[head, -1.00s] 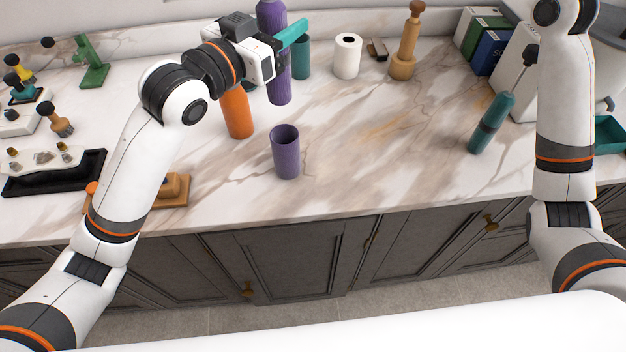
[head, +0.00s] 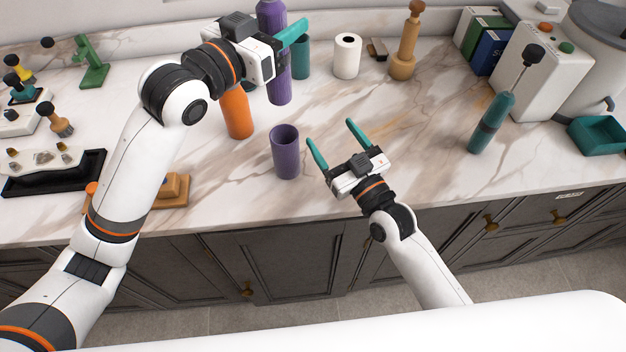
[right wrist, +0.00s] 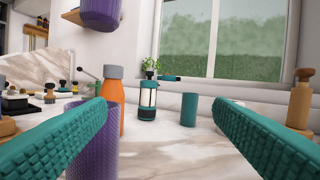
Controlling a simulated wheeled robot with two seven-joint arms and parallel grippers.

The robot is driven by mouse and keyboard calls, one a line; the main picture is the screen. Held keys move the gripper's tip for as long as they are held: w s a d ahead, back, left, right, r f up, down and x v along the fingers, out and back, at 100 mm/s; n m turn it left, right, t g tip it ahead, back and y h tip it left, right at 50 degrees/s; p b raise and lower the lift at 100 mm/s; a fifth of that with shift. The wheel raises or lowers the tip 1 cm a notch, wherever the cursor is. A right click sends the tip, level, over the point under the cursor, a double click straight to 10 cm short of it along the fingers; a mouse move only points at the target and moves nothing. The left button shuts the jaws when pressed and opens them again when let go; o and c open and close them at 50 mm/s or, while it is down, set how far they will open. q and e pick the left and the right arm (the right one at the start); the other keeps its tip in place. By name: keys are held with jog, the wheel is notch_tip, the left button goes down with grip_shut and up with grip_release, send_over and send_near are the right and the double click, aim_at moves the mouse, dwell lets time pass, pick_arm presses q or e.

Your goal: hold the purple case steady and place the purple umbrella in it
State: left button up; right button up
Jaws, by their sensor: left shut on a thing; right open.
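The purple case (head: 285,158) is an open-topped cup standing upright on the counter in the head view. In the right wrist view the case (right wrist: 95,158) stands partly behind my left-hand finger. The tall purple umbrella (head: 280,88) is upright in my left gripper (head: 283,45), behind the case in the head view. Its lower end (right wrist: 100,12) hangs in the air at the top of the right wrist view. My left gripper is shut on it. My right gripper (head: 332,134) is open and empty, just right of the case, its fingers pointing away from me.
An orange bottle (head: 237,113) stands close behind and left of the case. A teal cup (head: 301,58) and a white roll (head: 347,56) stand farther back. A teal-handled tool (head: 491,123) stands at right. The counter's middle right is clear.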

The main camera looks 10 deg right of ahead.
aim_at(282, 145)
jog(key=s+a+f+g, duration=0.2)
jog(key=s+a+f, duration=0.3)
jog(key=shift+s+f, duration=0.2)
jog(key=shift+w+a, duration=0.1)
jog(key=shift+a, duration=0.1)
jog(key=x, duration=1.1)
jog(key=shift+w+a+f, duration=0.15)
jog(key=shift+w+f, duration=0.05)
jog(key=shift+w, duration=0.05)
jog(key=c, duration=1.1)
pick_arm(q)
jog(key=shift+f, duration=6.5)
pick_arm(e)
jog(key=shift+o, duration=0.2)
